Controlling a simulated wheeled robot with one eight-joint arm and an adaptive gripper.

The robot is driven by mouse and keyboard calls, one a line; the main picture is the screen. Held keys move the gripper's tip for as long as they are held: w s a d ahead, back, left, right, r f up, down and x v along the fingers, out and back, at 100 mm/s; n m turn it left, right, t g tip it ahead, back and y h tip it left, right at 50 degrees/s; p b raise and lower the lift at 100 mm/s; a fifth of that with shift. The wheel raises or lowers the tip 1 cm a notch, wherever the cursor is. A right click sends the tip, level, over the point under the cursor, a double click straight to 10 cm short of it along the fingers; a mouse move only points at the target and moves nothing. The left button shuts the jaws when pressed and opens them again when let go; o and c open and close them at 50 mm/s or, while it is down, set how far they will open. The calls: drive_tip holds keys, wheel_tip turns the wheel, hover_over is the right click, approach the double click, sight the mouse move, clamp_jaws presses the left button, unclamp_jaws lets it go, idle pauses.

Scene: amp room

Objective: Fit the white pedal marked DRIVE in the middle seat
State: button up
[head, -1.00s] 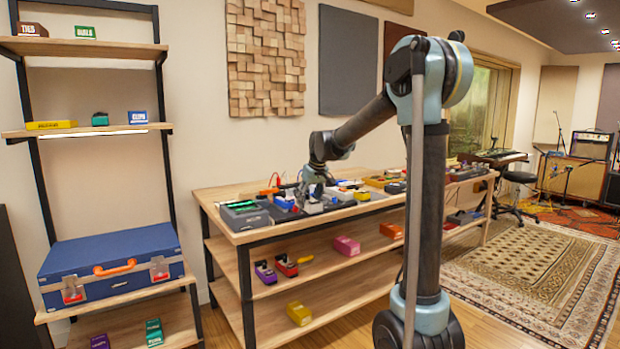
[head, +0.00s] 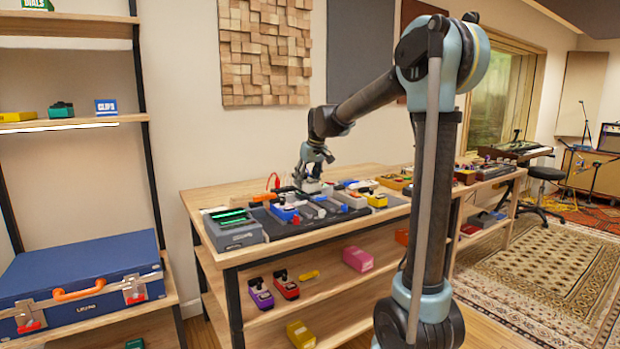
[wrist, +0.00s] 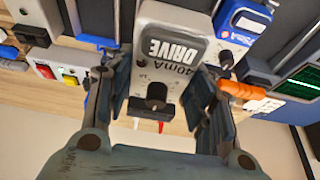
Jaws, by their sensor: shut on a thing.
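The white pedal marked DRIVE (wrist: 165,60) is between the two fingers of my gripper (wrist: 163,75) in the wrist view, its label and dark knob facing the camera. My gripper is shut on its sides. In the head view my gripper (head: 314,172) is at the back of the bench, with the pale pedal (head: 312,187) just under it. The dark pedalboard (head: 328,218) lies on the bench in front of it. A blue pedal (head: 285,212) sits at its left part and also shows beyond the DRIVE pedal in the wrist view (wrist: 243,20). I cannot make out the middle seat.
A grey tester with a green screen (head: 232,236) stands at the bench's left end. More pedals (head: 380,200) stand to the right. The lower shelf (head: 330,283) holds several coloured pedals.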

drive_tip(key=shift+w+d+f, duration=0.1)
drive_tip(key=shift+w+f, duration=0.05)
drive_tip(key=shift+w, duration=0.25)
drive_tip(key=shift+w+d+f, duration=0.1)
drive_tip(key=shift+f, duration=3.25)
drive_tip(key=shift+s+r, duration=0.1)
drive_tip(key=shift+s, duration=0.1)
drive_tip(key=shift+f, duration=0.95)
idle(0.3)
drive_tip(key=o, duration=1.5)
